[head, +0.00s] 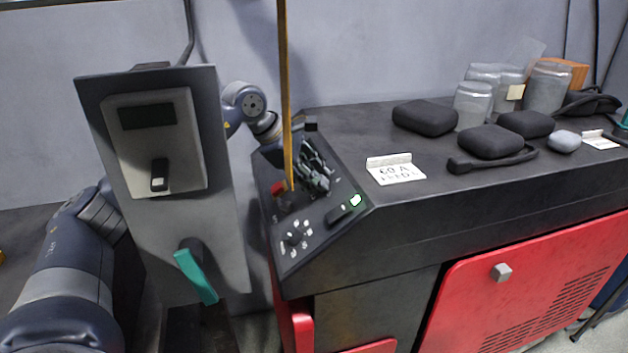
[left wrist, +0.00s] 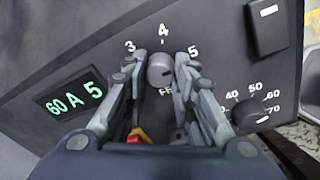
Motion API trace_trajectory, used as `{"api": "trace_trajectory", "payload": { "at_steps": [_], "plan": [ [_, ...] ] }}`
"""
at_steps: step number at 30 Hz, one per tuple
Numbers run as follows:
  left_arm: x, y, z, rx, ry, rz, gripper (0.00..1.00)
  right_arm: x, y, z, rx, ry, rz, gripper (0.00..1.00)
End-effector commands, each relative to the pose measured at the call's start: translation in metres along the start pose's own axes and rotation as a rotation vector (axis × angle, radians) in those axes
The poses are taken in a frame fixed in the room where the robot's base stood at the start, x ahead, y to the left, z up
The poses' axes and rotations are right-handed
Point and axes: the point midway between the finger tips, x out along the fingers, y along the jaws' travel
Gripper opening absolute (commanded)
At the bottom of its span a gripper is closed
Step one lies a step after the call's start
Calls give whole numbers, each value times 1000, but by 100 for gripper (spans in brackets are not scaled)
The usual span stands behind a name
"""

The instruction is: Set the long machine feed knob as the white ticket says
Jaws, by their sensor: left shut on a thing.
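My left gripper (head: 314,178) reaches over the sloped panel of the long black machine (head: 420,215). In the left wrist view its fingers (left wrist: 160,85) are shut on the round grey feed knob (left wrist: 160,68), one on each side. Marks 3, 4 and 5 stand around the knob; its pointer is not clear. A green display (left wrist: 75,100) reads "60 A 5". The white ticket (head: 396,172) lies on the machine top right of the panel; it seems to read 60 A and FEED, with any feed number unclear. My right gripper is not in view.
A second knob (left wrist: 248,116) has marks 40 to 70. A dark switch (left wrist: 268,25) is near it. A grey post box (head: 160,140) with a teal handle (head: 196,275) stands left. Black cases (head: 425,117) and clear jars (head: 473,105) are on top. A yellowish pole (head: 285,90) passes the panel.

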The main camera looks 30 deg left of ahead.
Motion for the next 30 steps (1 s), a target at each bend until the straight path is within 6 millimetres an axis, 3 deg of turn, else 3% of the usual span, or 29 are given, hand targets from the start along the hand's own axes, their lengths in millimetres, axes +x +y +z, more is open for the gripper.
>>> {"api": "trace_trajectory", "payload": {
  "at_steps": [20, 21, 23, 24, 30],
  "plan": [
    [-1, 1, 0, 66, -5, 10, 1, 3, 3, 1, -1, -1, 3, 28],
    [-1, 1, 0, 66, -5, 10, 27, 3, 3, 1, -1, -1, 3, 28],
    [-1, 1, 0, 66, -5, 10, 41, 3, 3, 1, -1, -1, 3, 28],
    [-1, 1, 0, 66, -5, 10, 45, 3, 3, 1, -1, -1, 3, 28],
    [0, 1, 0, 65, -5, 9, 45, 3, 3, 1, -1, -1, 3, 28]
  ]
}}
